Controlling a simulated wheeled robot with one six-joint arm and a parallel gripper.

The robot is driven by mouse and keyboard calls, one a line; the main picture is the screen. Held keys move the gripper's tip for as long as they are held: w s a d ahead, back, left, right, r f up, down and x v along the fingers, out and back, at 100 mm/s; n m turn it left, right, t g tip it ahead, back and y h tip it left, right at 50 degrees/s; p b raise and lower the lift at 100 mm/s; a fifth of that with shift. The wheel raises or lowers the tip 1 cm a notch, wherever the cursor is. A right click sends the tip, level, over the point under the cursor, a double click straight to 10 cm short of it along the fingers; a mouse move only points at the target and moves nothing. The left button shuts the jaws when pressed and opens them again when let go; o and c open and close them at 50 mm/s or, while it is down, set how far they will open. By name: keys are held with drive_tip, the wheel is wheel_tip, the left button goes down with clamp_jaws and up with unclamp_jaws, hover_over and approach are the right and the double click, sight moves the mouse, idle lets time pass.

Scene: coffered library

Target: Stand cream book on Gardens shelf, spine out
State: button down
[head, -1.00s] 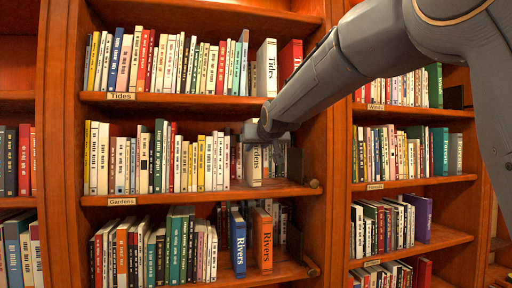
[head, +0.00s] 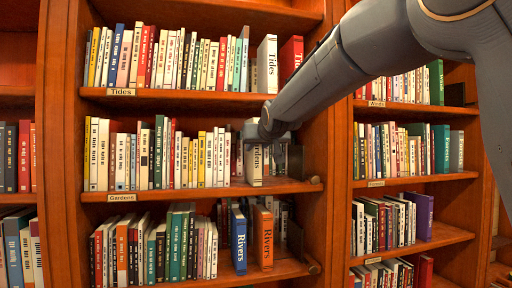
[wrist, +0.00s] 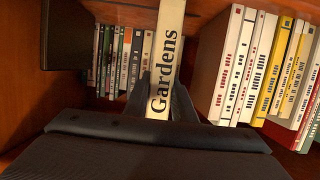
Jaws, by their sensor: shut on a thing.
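The cream book (head: 254,168) stands upright at the right end of the Gardens shelf (head: 222,190), with its "Gardens" spine facing out. The book's base appears close to the shelf board; I cannot tell whether it touches. My gripper (head: 268,138) is at the book's upper part, its body hiding the top. In the wrist view, my gripper (wrist: 160,98) has a dark finger on each side of the cream book (wrist: 167,50), shut on it. The Gardens label (head: 121,197) is on the shelf edge at left.
A row of books (head: 155,155) fills the shelf to the left. In the wrist view there is a gap between the held book and the neighbouring row (wrist: 240,62), and a dark bookend (wrist: 66,38) on the other side. The Tides shelf (head: 180,98) is above.

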drive_tip(key=c, duration=1.5)
unclamp_jaws()
drive_tip(key=shift+r, duration=0.1)
drive_tip(key=shift+o, duration=0.5)
drive_tip(key=shift+f, duration=0.2)
drive_tip(key=shift+b+v, duration=1.65)
drive_tip(key=shift+v, duration=2.35)
drive_tip(key=s+d+f+m+g+h, duration=0.1)
drive_tip(key=s+d+f+g, duration=0.2)
drive_tip(key=f, duration=0.8)
drive_tip(key=s+d+f+g+h, duration=0.1)
drive_tip(key=s+d+f, duration=0.35)
drive_tip(key=f, duration=0.65)
drive_tip(key=s+d+f+m+g+h, duration=0.15)
drive_tip(key=d+f, duration=0.35)
drive_tip(key=f, duration=0.6)
drive_tip(key=s+d+f+g, duration=0.3)
drive_tip(key=s+f, duration=0.6)
drive_tip(key=s, duration=0.2)
drive_tip(key=s+d+f+g, duration=0.4)
drive_tip(key=s+f, duration=0.6)
drive_tip(key=s, duration=0.2)
drive_tip(key=shift+d+m+b, duration=0.15)
drive_tip(key=shift+m+b, duration=0.2)
drive_tip(key=shift+b, duration=0.1)
